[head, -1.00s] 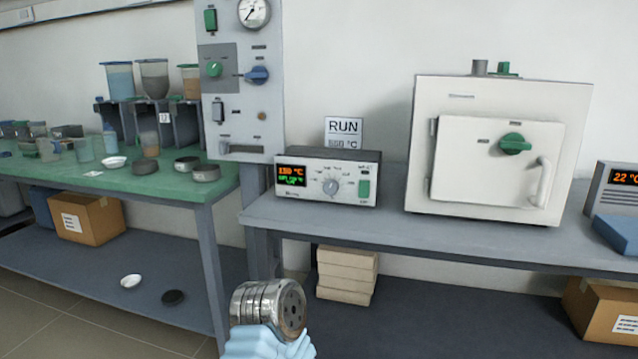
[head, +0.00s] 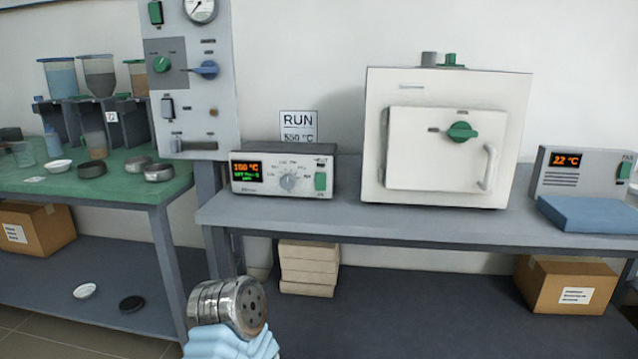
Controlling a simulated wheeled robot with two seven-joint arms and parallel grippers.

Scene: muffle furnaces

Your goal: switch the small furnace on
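A white furnace (head: 447,139) stands on the grey bench, its door (head: 433,165) shut, with a green knob (head: 462,132) and a pale handle on the door. Left of it is a control box (head: 283,174) with a lit orange and green display (head: 248,171), a round grey dial (head: 289,182) and a green switch (head: 320,181). The orange reading looks like 150 °C. At the far right another box (head: 580,172) shows about 22 °C and has a green switch (head: 625,170) at its right edge.
A RUN sign (head: 298,126) is on the wall behind the control box. A blue slab (head: 590,214) lies before the right box. A grey panel (head: 190,80) with knobs and a gauge stands left, beside a green-topped table (head: 120,188) with jars and dishes. The bench front is mostly clear.

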